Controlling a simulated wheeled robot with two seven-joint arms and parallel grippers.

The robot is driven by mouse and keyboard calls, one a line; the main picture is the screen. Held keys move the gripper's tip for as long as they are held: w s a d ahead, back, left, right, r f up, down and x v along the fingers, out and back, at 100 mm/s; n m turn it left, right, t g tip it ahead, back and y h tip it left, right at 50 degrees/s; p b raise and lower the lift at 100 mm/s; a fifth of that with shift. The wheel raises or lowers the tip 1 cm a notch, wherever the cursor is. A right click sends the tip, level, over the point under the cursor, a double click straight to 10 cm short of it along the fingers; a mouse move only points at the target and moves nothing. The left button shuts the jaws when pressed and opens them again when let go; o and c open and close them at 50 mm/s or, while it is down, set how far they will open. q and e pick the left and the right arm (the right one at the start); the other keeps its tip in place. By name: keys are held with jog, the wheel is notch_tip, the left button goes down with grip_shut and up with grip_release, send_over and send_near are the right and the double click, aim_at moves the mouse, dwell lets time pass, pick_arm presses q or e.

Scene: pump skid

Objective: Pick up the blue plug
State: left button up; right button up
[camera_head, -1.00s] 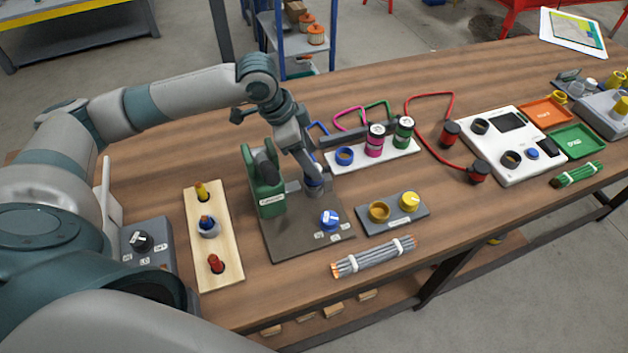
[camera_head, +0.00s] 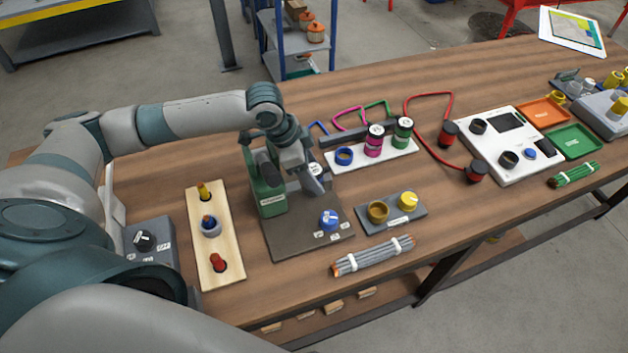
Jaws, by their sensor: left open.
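My left gripper (camera_head: 309,180) is open and points down above the dark base plate (camera_head: 285,235), beside the green pump block (camera_head: 268,194). A small white-topped, bluish part shows at its fingers; it may be the blue plug, but my gripper hides too much to be sure. A blue cable (camera_head: 318,128) loops behind my wrist. A blue ring socket (camera_head: 344,156) stands empty on the white strip, left of a pink plug (camera_head: 375,141) and a green plug (camera_head: 402,132). My right gripper is not in view.
A blue knob (camera_head: 330,219) sits on the base plate's front. A wooden rack (camera_head: 228,252) stands left. A grey block (camera_head: 372,227) with brass and yellow parts and a grey cable bundle (camera_head: 372,256) lie to the right and front. A red cable (camera_head: 420,135) and white meter (camera_head: 512,160) are farther right.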

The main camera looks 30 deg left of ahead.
pick_arm(q)
jog(key=c, duration=1.4)
jog(key=shift+o, duration=0.2)
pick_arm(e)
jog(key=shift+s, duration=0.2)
pick_arm(q)
jog(key=shift+r, duration=0.1)
